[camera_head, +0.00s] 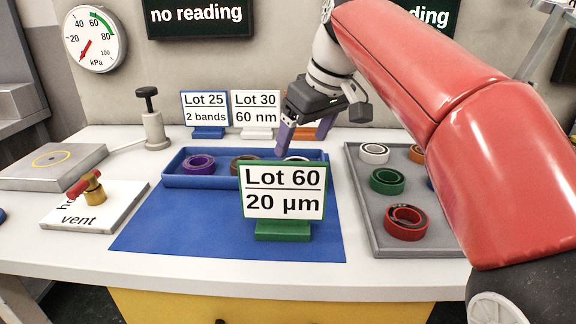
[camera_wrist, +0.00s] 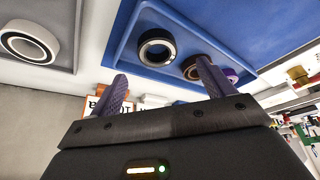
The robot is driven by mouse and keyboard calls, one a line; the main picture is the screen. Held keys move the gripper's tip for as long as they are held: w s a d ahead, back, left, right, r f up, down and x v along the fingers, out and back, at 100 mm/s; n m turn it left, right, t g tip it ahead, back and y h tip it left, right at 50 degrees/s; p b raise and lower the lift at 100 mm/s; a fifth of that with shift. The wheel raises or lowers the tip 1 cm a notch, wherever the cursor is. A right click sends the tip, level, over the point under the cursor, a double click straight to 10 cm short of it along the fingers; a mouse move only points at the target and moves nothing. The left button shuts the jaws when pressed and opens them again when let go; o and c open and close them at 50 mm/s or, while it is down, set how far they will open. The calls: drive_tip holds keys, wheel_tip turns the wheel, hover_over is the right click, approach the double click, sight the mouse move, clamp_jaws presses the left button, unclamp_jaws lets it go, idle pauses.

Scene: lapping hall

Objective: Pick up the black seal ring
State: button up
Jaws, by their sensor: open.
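The black seal ring (camera_wrist: 147,57) shows in the wrist view as a dark ring with a pale inside, in the blue tray (camera_wrist: 125,48). In the head view it is mostly hidden behind the Lot 60 sign; only a pale bit of rim shows. My gripper (camera_head: 281,150) is above the right part of the blue tray, pointing down. In the wrist view my gripper (camera_wrist: 162,72) has its two purple fingers apart with nothing between them, and the ring lies beyond the fingertips.
A brown ring (camera_head: 236,165) and a purple ring (camera_head: 199,162) share the blue tray. The green-based Lot 60 sign (camera_head: 282,192) stands in front of it on a blue mat (camera_head: 180,225). A grey tray (camera_head: 372,215) with several rings is at right. Other lot signs stand behind.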

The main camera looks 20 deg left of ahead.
sight(299, 158)
drive_tip(key=x, duration=0.4)
drive_tip(key=b+x, duration=0.1)
drive_tip(key=shift+d+f, duration=0.15)
drive_tip(key=shift+f, duration=0.35)
drive_tip(key=c, duration=1.1)
drive_tip(key=shift+r, duration=0.15)
